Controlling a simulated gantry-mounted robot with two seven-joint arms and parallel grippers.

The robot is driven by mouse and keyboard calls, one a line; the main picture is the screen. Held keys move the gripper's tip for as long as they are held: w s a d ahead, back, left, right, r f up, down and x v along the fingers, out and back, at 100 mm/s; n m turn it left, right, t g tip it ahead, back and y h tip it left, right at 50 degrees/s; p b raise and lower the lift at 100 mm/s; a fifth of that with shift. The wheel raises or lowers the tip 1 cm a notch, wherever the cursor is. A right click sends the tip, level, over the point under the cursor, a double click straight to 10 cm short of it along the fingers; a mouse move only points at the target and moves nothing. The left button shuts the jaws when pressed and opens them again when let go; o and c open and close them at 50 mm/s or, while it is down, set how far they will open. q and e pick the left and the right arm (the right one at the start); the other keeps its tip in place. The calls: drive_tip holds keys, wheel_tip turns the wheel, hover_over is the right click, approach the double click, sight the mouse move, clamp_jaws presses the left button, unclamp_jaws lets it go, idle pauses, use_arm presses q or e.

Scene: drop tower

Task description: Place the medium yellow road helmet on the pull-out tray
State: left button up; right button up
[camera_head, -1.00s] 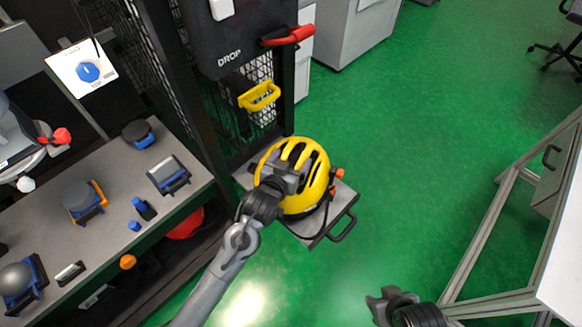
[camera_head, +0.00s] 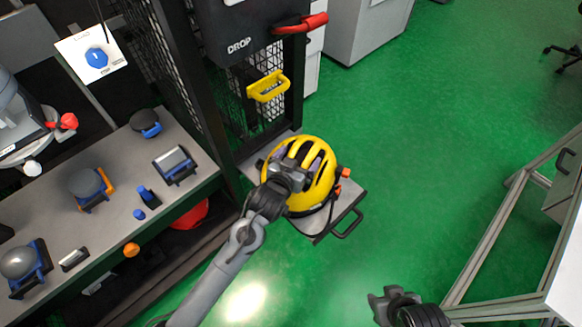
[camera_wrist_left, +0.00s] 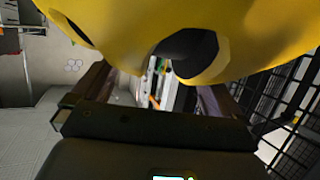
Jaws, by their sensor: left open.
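The yellow road helmet (camera_head: 322,181) sits dome up on the grey pull-out tray (camera_head: 348,203), at the foot of the drop tower. The tray's black handle (camera_head: 350,226) sticks out at the front right. My left gripper (camera_head: 290,170) is open at the helmet's left upper side and hides part of its shell. In the left wrist view the yellow shell (camera_wrist_left: 130,25) fills the top, just beyond the spread fingers (camera_wrist_left: 155,100); whether they touch it is unclear. My right gripper (camera_head: 385,298) is low over the floor, away from the helmet; its jaw gap is unclear.
The drop tower's black frame and mesh stand behind the tray, with a yellow handle (camera_head: 268,86) and a red lever (camera_head: 302,24). A grey bench (camera_head: 120,180) with several fixtures is at left. A metal-framed table (camera_head: 490,240) is at right. Green floor is clear between.

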use_arm(q)
drive_tip(key=p+v, duration=0.5)
drive_tip(key=v, duration=0.7)
drive_tip(key=s+a+f+n+g+y, duration=0.1)
drive_tip(key=s+a+f+g+y, duration=0.1)
drive_tip(key=s+a, duration=0.6)
drive_tip(key=s+a+f+n+g+y, duration=0.1)
drive_tip(key=s+a+f+g+y, duration=0.2)
drive_tip(key=s+a+g, duration=0.4)
drive_tip(key=s+a+f, duration=0.1)
drive_tip(key=s+a, duration=0.1)
drive_tip(key=s, duration=0.7)
drive_tip(key=shift+a+f+g, duration=0.3)
drive_tip(key=shift+a+f, duration=0.05)
drive_tip(key=shift+r, duration=0.1)
wheel_tip(320, 180, up, 53)
drive_tip(key=p, duration=5.3)
